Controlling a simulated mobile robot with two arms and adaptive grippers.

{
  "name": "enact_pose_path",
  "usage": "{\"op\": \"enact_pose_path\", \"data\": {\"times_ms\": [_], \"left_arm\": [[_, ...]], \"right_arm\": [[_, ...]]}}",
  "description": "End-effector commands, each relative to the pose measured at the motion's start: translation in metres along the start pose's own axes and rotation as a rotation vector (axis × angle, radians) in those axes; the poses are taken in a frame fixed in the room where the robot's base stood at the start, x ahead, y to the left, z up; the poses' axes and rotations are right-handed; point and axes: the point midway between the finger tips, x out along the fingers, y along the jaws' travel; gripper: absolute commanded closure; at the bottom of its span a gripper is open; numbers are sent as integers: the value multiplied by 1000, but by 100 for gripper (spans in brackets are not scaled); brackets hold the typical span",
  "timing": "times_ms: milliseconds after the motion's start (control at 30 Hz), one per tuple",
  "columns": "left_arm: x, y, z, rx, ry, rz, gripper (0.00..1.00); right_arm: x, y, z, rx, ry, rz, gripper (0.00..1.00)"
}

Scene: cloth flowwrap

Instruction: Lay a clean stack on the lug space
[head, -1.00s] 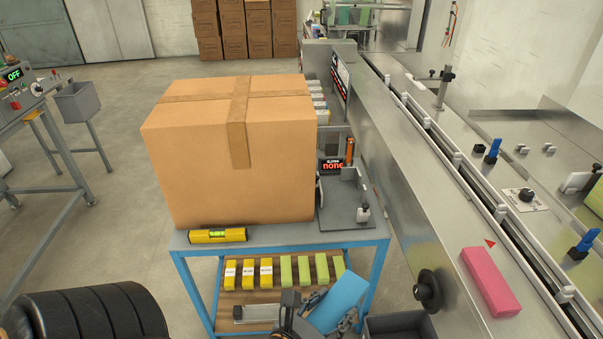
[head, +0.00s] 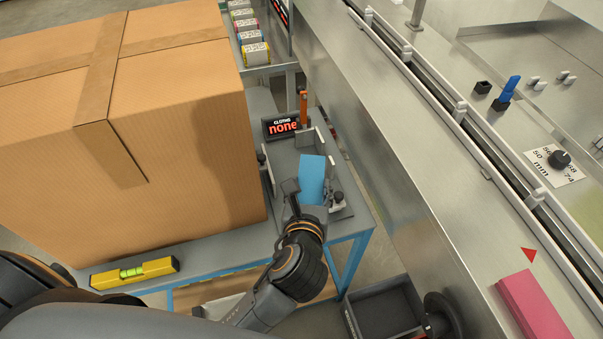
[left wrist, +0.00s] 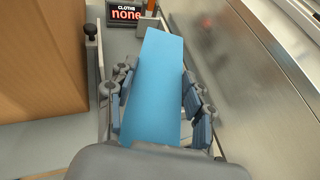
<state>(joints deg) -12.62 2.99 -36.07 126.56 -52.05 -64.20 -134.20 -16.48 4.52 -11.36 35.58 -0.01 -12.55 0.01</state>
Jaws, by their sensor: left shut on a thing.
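My left gripper (head: 305,206) is shut on a blue cloth stack (head: 312,172). It holds the stack at the small grey metal fixture (head: 349,212) on the blue-framed bench. In the left wrist view the blue stack (left wrist: 153,84) lies lengthwise between the two fingers. I cannot tell whether it touches the fixture. A display (head: 283,127) behind it reads "CLOTHS none". A pink stack (head: 534,304) lies on the steel conveyor top at the lower right, near a red arrow (head: 528,254). White lugs (head: 535,197) stand along the conveyor channel. My right gripper is out of view.
A large cardboard box (head: 190,150) fills the bench to the left of the fixture. A yellow level (head: 134,273) lies at the bench's front edge. A dark open bin (head: 386,313) sits below, beside the conveyor. A black knob (head: 440,318) sticks out from the conveyor side.

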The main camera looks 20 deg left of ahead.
Motion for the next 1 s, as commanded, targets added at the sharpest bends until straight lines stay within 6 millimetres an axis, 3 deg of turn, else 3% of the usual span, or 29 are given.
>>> {"op": "enact_pose_path", "data": {"times_ms": [100,200,433,633,1000], "left_arm": [[32,9,1,3,-3,5,65],[59,15,-1,3,-2,4,65],[110,25,-23,3,0,2,65],[130,29,-32,1,-1,0,65],[152,31,-67,0,2,-1,65]], "right_arm": [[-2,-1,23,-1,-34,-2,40],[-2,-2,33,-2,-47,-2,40],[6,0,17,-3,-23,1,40],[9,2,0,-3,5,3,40],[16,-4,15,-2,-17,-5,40]]}}
